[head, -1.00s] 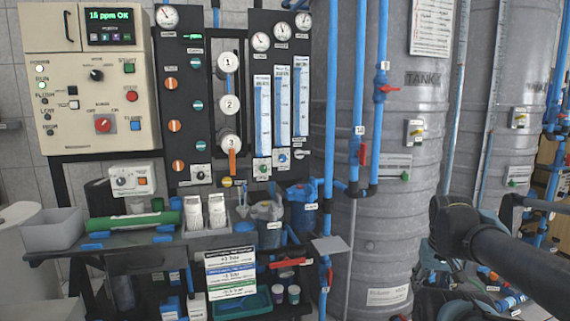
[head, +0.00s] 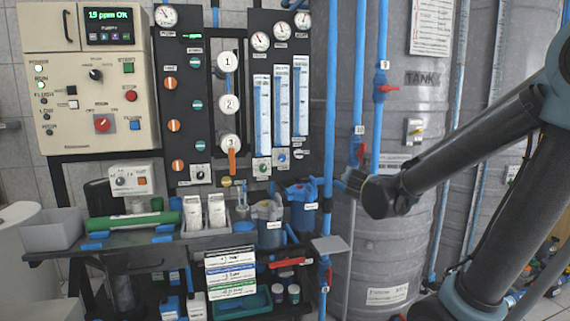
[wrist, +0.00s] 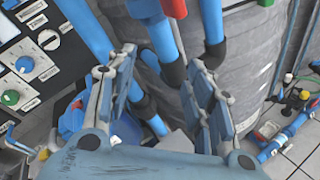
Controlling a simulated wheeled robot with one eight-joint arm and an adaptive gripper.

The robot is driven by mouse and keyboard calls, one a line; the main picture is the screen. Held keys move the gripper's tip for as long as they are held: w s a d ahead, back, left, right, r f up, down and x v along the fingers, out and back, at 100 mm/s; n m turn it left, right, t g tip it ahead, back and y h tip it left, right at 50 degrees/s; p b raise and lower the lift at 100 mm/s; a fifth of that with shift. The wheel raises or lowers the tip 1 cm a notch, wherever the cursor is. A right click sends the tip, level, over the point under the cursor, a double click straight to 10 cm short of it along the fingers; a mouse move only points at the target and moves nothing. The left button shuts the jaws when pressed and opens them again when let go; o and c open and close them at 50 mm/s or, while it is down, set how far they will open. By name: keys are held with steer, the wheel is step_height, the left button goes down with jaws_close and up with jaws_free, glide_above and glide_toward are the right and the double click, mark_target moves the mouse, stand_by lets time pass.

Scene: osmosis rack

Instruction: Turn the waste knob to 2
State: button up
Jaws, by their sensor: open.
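Labels are too small to read, so I cannot tell for certain which knob is the waste knob. On the black panel's lower right, below the flow tubes, a blue knob (head: 282,158) and a green knob (head: 262,168) sit on white dial plates. In the wrist view the blue knob (wrist: 24,64) and green knob (wrist: 10,97) are at the left edge; their settings are unclear. My gripper (wrist: 162,62) is open and empty, its fingers spread before blue pipes and the grey tank, right of the knobs and apart from them. In the head view its fingers are hardly distinguishable.
Vertical blue pipes (head: 329,110) with red valve handles stand between the panel and my arm. A grey tank (head: 395,240) is behind them. Blue filter housings (head: 302,205) sit below the panel. A cluttered bench (head: 130,243) is at left.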

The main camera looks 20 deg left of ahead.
steer(key=a+r+n+y, duration=0.2)
steer(key=a+n+y, duration=0.2)
steer(key=a+n, duration=0.5)
steer(key=n+y, duration=0.4)
steer(key=n, duration=0.1)
glide_toward(283, 159)
steer(key=x, duration=0.8)
steer(key=shift+w+a, duration=0.2)
steer(key=shift+w, duration=0.1)
steer(key=shift+c, duration=0.3)
steer(key=c, duration=1)
